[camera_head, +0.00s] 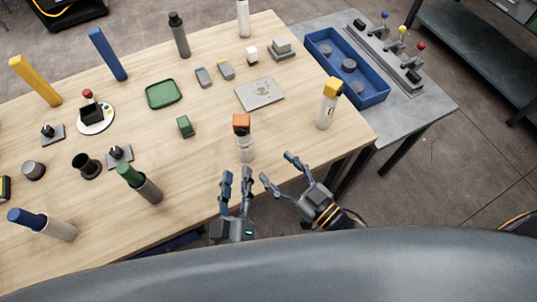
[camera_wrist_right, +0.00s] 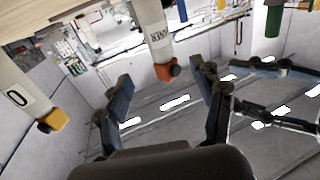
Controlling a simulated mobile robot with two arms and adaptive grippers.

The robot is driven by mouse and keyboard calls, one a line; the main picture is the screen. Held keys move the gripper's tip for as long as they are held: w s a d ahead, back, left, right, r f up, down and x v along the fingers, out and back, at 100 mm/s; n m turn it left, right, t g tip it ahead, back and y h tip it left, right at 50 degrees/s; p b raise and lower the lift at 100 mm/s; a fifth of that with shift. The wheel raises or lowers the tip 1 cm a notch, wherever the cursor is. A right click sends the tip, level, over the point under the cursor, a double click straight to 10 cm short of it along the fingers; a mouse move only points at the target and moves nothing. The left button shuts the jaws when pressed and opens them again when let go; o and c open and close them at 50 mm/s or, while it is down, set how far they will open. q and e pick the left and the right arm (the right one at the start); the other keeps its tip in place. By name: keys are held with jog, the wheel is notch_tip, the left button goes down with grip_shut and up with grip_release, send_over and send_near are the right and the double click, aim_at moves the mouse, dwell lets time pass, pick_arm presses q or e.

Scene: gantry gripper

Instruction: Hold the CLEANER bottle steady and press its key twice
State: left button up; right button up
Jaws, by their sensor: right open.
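The CLEANER bottle (camera_head: 244,150) stands upright near the front edge of the table, white with an orange top. In the right wrist view the bottle (camera_wrist_right: 148,22) appears inverted, with part of its lettering readable and a dark knob on its orange top. My left gripper (camera_head: 237,174) is open and empty just in front of the bottle, apart from it. My right gripper (camera_head: 278,168) is open to the bottle's right; its fingers (camera_wrist_right: 160,76) frame the orange top in the wrist view, without visible contact.
A yellow-topped white bottle (camera_head: 326,109) stands to the right. A green block (camera_head: 185,126) and a grey plate (camera_head: 260,94) lie behind. A blue bin (camera_head: 374,94) sits on the grey side table. Both grippers are close together.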

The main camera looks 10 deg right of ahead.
aim_at(249, 142)
jog(key=x, duration=1.3)
jog(key=shift+w+a+f, duration=0.1)
jog(key=shift+w, duration=0.1)
grip_shut()
pick_arm(q)
grip_shut()
dwell(0.7)
